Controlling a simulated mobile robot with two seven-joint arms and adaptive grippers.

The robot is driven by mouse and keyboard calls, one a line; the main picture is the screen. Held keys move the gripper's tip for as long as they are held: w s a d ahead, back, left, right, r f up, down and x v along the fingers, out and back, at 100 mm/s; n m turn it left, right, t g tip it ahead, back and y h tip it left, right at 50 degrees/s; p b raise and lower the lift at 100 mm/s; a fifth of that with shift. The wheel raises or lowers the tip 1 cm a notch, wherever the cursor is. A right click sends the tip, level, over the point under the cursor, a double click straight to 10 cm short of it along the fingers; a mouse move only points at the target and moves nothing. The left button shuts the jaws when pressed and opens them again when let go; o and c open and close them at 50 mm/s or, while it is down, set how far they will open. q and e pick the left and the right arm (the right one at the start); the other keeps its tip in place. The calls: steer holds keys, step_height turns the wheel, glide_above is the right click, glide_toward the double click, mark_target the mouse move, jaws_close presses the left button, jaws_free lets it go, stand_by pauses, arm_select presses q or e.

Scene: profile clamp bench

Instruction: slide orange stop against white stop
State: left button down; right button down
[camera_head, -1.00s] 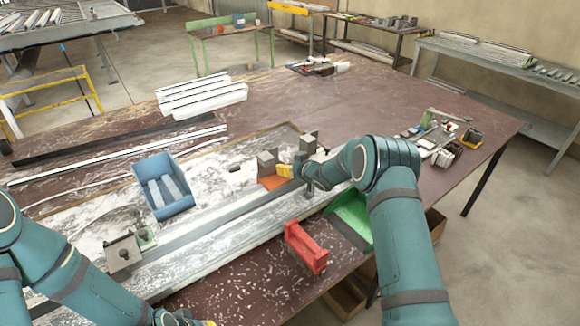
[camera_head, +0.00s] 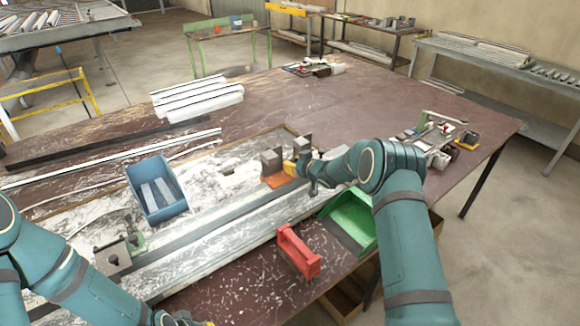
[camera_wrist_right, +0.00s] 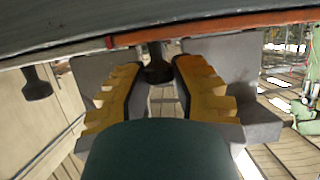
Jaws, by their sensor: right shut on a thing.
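The orange stop is a grey block on an orange plate (camera_head: 276,181), on the pale rail across the bench. My right gripper (camera_head: 291,168) is at its right side. In the right wrist view the yellow fingers (camera_wrist_right: 155,85) are shut on a dark knob (camera_wrist_right: 155,66) beneath an orange edge (camera_wrist_right: 215,27). A second grey block (camera_head: 303,145) stands behind and right of the orange stop, partly behind my gripper. I cannot tell whether it is the white stop or whether the two touch. My left gripper (camera_head: 185,319) is cut off by the bottom edge.
A blue bin (camera_head: 157,190) stands left on the bench. A grey clamp (camera_head: 113,254) is near my left arm. White profiles (camera_head: 197,98) lie at the back.

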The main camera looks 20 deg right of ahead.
steer(key=shift+d, duration=0.2)
arm_select(q)
steer(key=shift+a, duration=0.15)
arm_select(e)
steer(key=shift+a, duration=0.15)
steer(key=c, duration=0.8)
jaws_free()
steer(key=v, duration=1.2)
steer(key=shift+w, duration=0.1)
arm_select(q)
steer(key=shift+f, duration=0.1)
